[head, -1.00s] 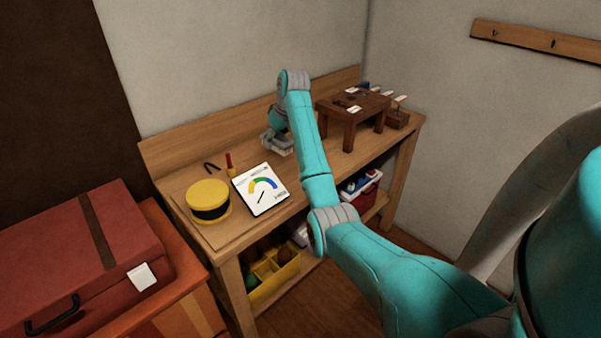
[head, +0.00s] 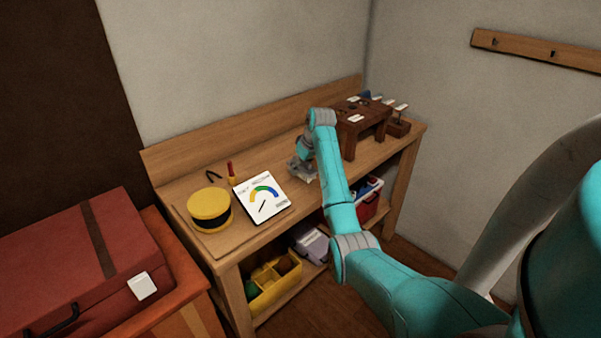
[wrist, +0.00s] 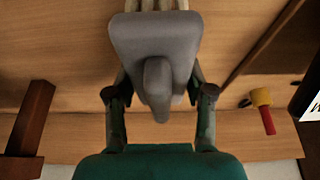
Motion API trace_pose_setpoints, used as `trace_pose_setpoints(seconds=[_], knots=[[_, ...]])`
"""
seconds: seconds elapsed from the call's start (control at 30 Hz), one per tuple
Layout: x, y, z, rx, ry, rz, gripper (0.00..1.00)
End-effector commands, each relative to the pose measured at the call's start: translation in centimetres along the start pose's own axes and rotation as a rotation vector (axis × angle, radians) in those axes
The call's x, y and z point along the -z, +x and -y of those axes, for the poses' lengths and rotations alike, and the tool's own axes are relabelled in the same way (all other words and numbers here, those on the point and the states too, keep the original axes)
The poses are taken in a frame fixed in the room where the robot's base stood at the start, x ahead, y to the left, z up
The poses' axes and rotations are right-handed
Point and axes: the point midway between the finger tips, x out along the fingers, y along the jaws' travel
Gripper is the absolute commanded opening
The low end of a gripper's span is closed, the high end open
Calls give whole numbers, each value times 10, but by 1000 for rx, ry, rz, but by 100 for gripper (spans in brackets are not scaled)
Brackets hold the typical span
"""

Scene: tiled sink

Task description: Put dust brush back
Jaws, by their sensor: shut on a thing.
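The dust brush (wrist: 155,50) is a grey block with a stubby handle and pale bristles at the top of the wrist view. My gripper (wrist: 160,92) is shut on it, with one finger on each side. In the head view my gripper (head: 303,170) is over the workbench, between the gauge card and the dark wooden rack, and partly hides the brush. The dark wooden rack (head: 362,125), with white labels on top, stands at the right of the bench. Whether the brush touches the bench top is unclear.
A yellow caddy (head: 272,284) sits on the lower shelf. A hook rail (head: 525,49) is on the right wall.

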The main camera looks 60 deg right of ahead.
Motion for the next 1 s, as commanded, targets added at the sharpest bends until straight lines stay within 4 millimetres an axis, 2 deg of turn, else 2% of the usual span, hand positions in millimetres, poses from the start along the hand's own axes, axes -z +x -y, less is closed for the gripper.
trace_pose_setpoints(seconds=[0.13,0.53,0.57,0.6,0.67,1.0], knots=[[-9,20,0,1,0,2,20],[-10,25,0,0,-1,0,20],[-10,25,0,0,-1,0,55],[-10,25,0,0,-1,0,65],[-10,25,0,0,-1,0,78],[-9,24,0,0,-1,-1,78]])
